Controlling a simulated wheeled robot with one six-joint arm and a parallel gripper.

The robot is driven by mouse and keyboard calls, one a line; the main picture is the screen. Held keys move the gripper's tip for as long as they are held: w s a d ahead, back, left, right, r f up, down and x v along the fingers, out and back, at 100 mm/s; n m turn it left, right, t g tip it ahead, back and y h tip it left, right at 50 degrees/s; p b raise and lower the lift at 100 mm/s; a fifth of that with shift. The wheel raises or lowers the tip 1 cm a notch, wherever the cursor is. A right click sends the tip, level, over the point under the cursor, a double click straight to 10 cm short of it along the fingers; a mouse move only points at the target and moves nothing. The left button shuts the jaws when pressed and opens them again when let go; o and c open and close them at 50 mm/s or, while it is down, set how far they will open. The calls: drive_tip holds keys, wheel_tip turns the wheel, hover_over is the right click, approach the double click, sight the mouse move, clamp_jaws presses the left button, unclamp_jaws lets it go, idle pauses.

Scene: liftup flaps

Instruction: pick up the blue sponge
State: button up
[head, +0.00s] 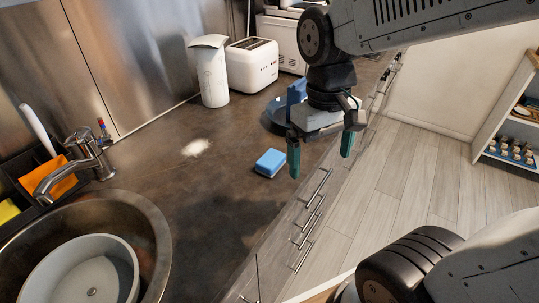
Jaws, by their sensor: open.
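The blue sponge (270,162) lies flat on the dark countertop (200,220), near its front edge, between the sink and the toaster. My gripper (320,165) is open and empty, with its teal-tipped fingers pointing down. In the picture it is just right of the sponge and apart from it. Its height above the counter is hard to tell.
A steel sink (150,215) holding a white bowl (85,270) is at lower left, beside a faucet (85,150). A white toaster (252,65) and canister (210,75) stand at the back. White powder (196,147) lies left of the sponge. Drawer handles (318,190) line the counter front.

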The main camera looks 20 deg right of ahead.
drive_tip(key=w+a+f+n, duration=0.1)
drive_tip(key=w+f+n, duration=0.1)
drive_tip(key=w+f, duration=0.3)
drive_tip(key=w+a+f+n, duration=0.1)
drive_tip(key=w+f, duration=0.2)
drive_tip(key=w, duration=0.5)
drive_tip(key=n, duration=0.2)
hover_over(271, 158)
drive_tip(key=shift+s+a+f+t, duration=0.25)
drive_tip(key=shift+s+a+t, duration=0.05)
drive_tip(key=shift+s, duration=0.15)
drive_tip(key=shift+w+r+n, duration=0.15)
drive_tip(key=shift+w+n, duration=0.15)
drive_tip(key=f, duration=0.7)
drive_tip(key=shift+w+d+f, duration=0.15)
drive_tip(key=shift+d+f, duration=0.15)
drive_tip(key=shift+f, duration=0.1)
drive_tip(key=c, duration=1.1)
drive_tip(key=shift+r, duration=0.15)
